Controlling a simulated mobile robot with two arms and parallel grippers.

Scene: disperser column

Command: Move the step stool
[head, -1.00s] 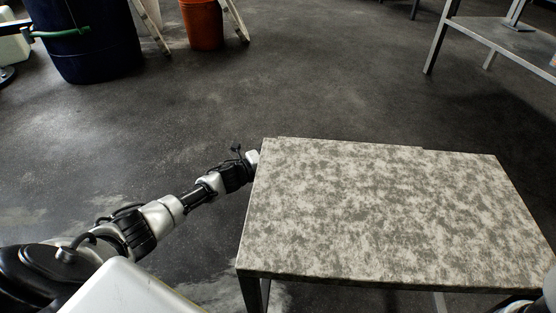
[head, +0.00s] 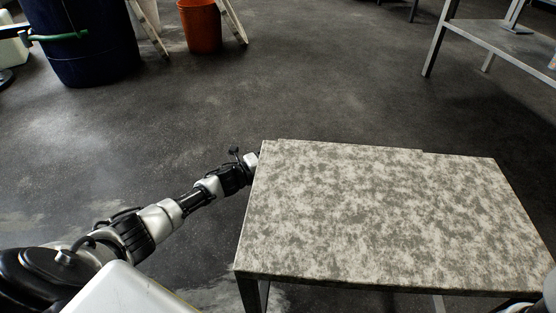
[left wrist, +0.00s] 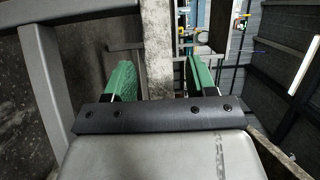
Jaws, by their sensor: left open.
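The step stool (head: 390,215) has a flat, mottled grey and cream top on dark metal legs and stands in front of me, upright. My left arm reaches to its left side near the far corner. My left gripper (left wrist: 160,76) is open. In the left wrist view its two green fingers stand on either side of the stool's pale edge (left wrist: 157,45), with gaps visible. In the head view the fingers are hidden by the stool top. Only a bit of my right arm shows at the lower right corner; its gripper is out of view.
A dark blue barrel (head: 85,45) and an orange bucket (head: 200,27) stand at the back left, with pale slanted legs beside them. A metal shelf or bench (head: 495,40) stands at the back right. The dark floor between is clear.

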